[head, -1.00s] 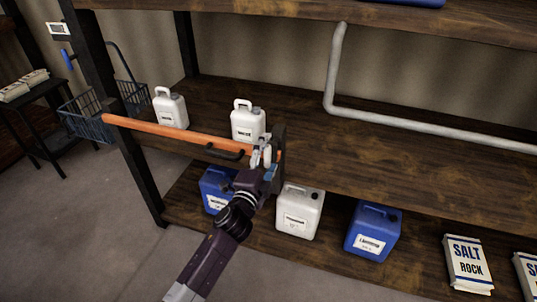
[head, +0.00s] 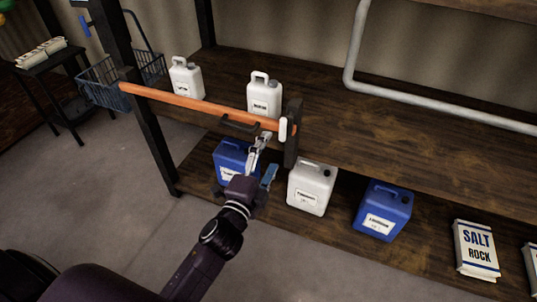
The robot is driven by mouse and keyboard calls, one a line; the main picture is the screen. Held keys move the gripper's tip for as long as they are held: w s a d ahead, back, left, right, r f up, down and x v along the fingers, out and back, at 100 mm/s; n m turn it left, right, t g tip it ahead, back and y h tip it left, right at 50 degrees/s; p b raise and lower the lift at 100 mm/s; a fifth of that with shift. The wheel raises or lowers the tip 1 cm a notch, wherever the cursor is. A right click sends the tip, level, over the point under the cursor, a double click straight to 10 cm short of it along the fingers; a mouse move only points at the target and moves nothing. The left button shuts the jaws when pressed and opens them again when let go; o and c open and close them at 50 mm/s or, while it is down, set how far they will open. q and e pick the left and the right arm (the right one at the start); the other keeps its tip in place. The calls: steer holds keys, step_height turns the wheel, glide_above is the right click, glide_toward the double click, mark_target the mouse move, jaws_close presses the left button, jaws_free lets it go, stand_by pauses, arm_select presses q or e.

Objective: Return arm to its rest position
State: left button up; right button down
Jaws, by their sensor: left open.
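My left arm rises from the bottom of the head view, and its left gripper (head: 267,158) is open. I see no object between its fingers. It is in front of the shelf unit, just below the right end of an orange bar (head: 190,106). The bar runs along the front of the middle shelf to a black bracket (head: 292,140) with a white piece on it. The gripper appears apart from the bar and partly hides a blue canister (head: 228,150) on the lower shelf. My right gripper is not in view.
White jugs (head: 264,94) stand behind the bar. A white canister (head: 311,188), another blue canister (head: 383,212) and a salt bag (head: 476,250) are on the lower shelf. A wire basket (head: 103,84) hangs at left. Floor (head: 110,200) at lower left is clear.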

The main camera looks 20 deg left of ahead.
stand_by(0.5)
arm_select(q)
steer(key=s+f+n+g, duration=0.25)
steer(key=s+f, duration=0.25)
steer(key=f, duration=0.8)
steer(key=s+a+f+n+g, duration=0.1)
steer(key=s+f+n+g, duration=0.2)
steer(key=f, duration=0.9)
steer(key=s+f+n+g, duration=0.1)
steer(key=s+f+g, duration=0.35)
steer(key=f, duration=0.85)
steer(key=s+a+f+n+g, duration=0.1)
steer(key=s+f, duration=0.5)
steer(key=s, duration=0.6)
steer(key=s+a+f+n+g, duration=0.1)
steer(key=s+f+n+g, duration=0.2)
steer(key=s+f, duration=0.4)
steer(key=s+a+f+n+g, duration=0.1)
steer(key=s+f+n+g, duration=0.2)
steer(key=s, duration=1.4)
step_height(320, 180, down, 4)
steer(key=shift+r+y, duration=0.1)
steer(key=shift+y, duration=0.2)
steer(key=shift+s+n, duration=0.1)
steer(key=shift+n, duration=0.15)
